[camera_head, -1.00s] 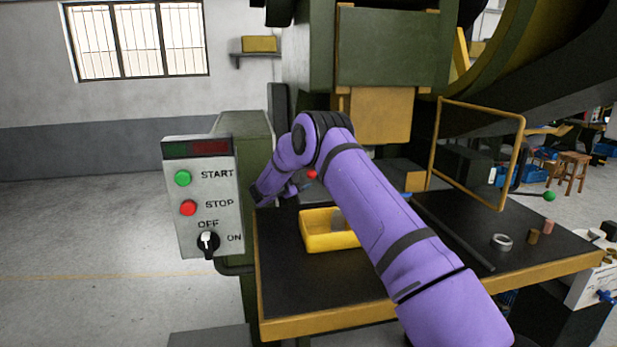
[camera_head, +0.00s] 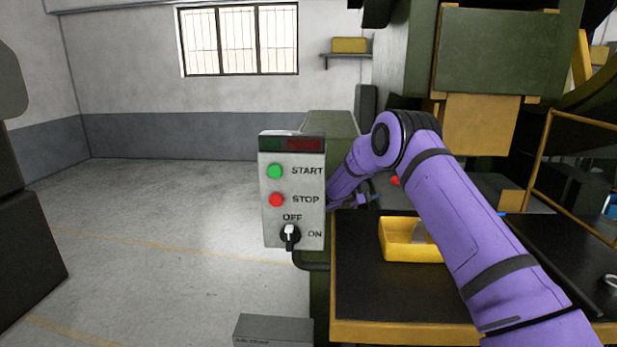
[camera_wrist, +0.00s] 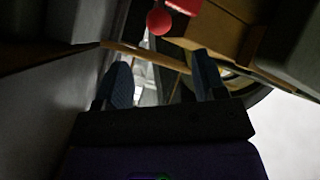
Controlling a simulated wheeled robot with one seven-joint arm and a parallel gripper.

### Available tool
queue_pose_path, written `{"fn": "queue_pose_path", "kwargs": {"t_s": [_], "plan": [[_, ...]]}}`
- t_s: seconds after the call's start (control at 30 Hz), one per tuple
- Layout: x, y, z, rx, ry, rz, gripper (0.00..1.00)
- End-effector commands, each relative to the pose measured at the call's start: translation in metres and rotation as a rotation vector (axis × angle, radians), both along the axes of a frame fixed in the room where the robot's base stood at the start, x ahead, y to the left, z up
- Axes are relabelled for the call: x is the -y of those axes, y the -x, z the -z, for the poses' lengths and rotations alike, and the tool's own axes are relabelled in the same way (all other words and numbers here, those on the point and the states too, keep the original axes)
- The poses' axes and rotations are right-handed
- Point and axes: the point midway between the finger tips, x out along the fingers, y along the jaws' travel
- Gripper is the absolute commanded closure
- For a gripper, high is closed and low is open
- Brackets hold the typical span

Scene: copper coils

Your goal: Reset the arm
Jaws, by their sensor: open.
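My purple arm (camera_head: 455,215) reaches up from the lower right of the head view and bends at its elbow in front of the green machine. Its far end drops down behind the right edge of the control panel (camera_head: 292,190), so the gripper is mostly hidden there. In the wrist view, my gripper (camera_wrist: 160,85) shows two dark blue fingers set apart with nothing between them. A red ball knob (camera_wrist: 159,21) lies beyond the fingertips, apart from them. It also shows beside my forearm in the head view (camera_head: 395,181).
A yellow bin (camera_head: 392,246) stands on the black worktable (camera_head: 380,290) left of my arm. The panel has a green START button (camera_head: 275,171), a red STOP button (camera_head: 276,200) and a black knob. A yellow frame (camera_head: 545,150) stands at right. The floor at left is open.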

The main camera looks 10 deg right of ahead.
Motion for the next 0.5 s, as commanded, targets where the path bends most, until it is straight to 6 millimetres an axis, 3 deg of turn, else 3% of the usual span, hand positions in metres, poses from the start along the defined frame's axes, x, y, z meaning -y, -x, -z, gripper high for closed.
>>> {"fn": "queue_pose_path", "kwargs": {"t_s": [0.17, 0.33, 0.5], "plan": [[-0.003, -0.006, -0.033, 0.005, -0.014, -0.088, 0.36], [-0.016, -0.013, -0.099, -0.006, -0.033, -0.291, 0.36], [-0.036, -0.006, -0.163, -0.043, -0.039, -0.506, 0.36]]}}
